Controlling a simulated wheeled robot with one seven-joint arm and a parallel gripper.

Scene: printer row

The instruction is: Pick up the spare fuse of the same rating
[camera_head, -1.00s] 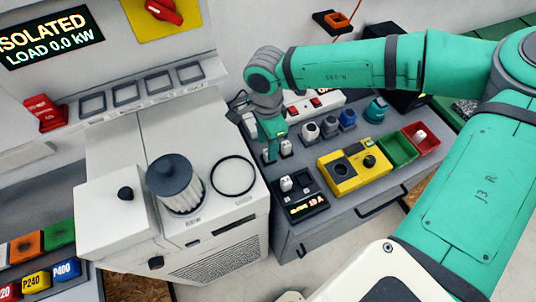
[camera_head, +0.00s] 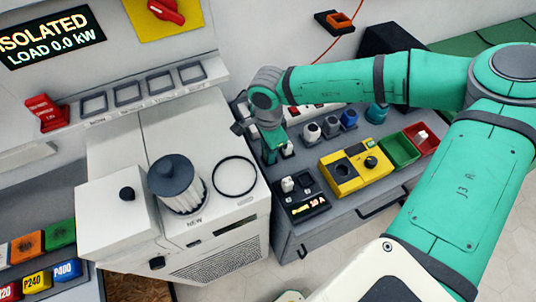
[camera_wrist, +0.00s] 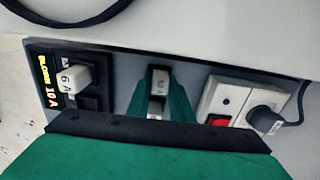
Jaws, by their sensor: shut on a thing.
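My gripper (camera_head: 270,156) is low over the grey bench top, at its left end beside the white cabinet. In the wrist view the green fingers (camera_wrist: 162,105) are shut on a small white fuse (camera_wrist: 158,79); its label is too small to read. In the head view the fingers mostly hide it. Another white fuse (camera_head: 287,149) stands just right of my gripper. A black fuse holder (camera_head: 310,212) nearer the front has a lit display reading "BLOWN 10 A". A white fuse (camera_head: 288,184) is in it, also visible in the wrist view (camera_wrist: 73,78).
A yellow tester (camera_head: 345,179), a green bin (camera_head: 400,150) and a red bin (camera_head: 432,145) with a white piece line the bench to the right. Grey and blue plugs (camera_head: 312,132) stand behind. A white socket strip (camera_wrist: 225,98) is close to my gripper.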

